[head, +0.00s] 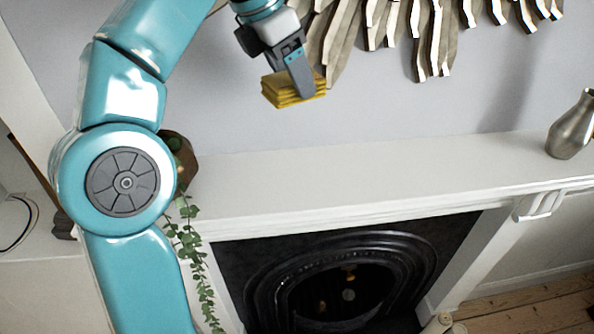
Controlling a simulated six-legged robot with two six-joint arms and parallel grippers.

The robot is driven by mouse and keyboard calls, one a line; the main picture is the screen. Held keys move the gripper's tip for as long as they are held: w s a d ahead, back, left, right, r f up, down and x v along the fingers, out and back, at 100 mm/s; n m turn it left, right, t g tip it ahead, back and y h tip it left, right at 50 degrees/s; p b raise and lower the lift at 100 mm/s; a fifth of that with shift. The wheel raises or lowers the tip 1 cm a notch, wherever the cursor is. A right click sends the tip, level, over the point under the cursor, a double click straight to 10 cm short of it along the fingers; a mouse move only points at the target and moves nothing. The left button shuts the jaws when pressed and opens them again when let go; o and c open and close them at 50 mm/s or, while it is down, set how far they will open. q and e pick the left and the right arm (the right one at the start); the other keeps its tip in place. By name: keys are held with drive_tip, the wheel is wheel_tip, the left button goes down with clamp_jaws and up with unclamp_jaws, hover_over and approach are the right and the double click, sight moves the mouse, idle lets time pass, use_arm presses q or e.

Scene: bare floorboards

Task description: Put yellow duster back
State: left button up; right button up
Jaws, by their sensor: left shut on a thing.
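The yellow duster (276,92) is a folded cloth in the upper middle of the head view. My left gripper (302,86) is shut on it and holds it above the white mantelpiece (380,184), in front of the grey wall. The finger nearer the camera covers part of the cloth; the other finger is hidden. My left arm comes in from the left and bends over the top. My right gripper is not in view.
A metal vase (573,130) stands at the mantelpiece's right end. A trailing plant (188,240) hangs at its left, partly behind my arm. A slatted wooden wall piece (375,28) hangs above. The black fireplace (340,262) lies below. The middle of the mantelpiece is clear.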

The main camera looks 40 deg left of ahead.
sight(280, 102)
use_arm(q)
drive_tip(key=f, duration=0.1)
drive_tip(key=s+f, duration=0.1)
drive_tip(key=f, duration=0.1)
drive_tip(key=s+f, duration=0.1)
drive_tip(key=shift+s+a+f, duration=0.1)
drive_tip(key=shift+a+f, duration=0.1)
drive_tip(key=shift+f, duration=0.05)
drive_tip(key=f, duration=0.4)
drive_tip(key=w+f, duration=0.1)
drive_tip(key=f, duration=0.9)
drive_tip(key=shift+w+d+f, duration=0.1)
drive_tip(key=shift+w+d, duration=0.05)
drive_tip(key=shift+w, duration=0.15)
drive_tip(key=shift+s+f, duration=0.1)
drive_tip(key=shift+s, duration=0.4)
drive_tip(key=shift+w, duration=0.15)
drive_tip(key=o, duration=0.9)
drive_tip(key=shift+w+f, duration=0.2)
drive_tip(key=shift+w, duration=0.2)
drive_tip(key=shift+o, duration=0.2)
drive_tip(key=shift+s+r, duration=0.35)
drive_tip(key=shift+s, duration=0.15)
drive_tip(key=shift+r, duration=0.2)
drive_tip(key=v, duration=1.1)
drive_tip(key=shift+b, duration=0.3)
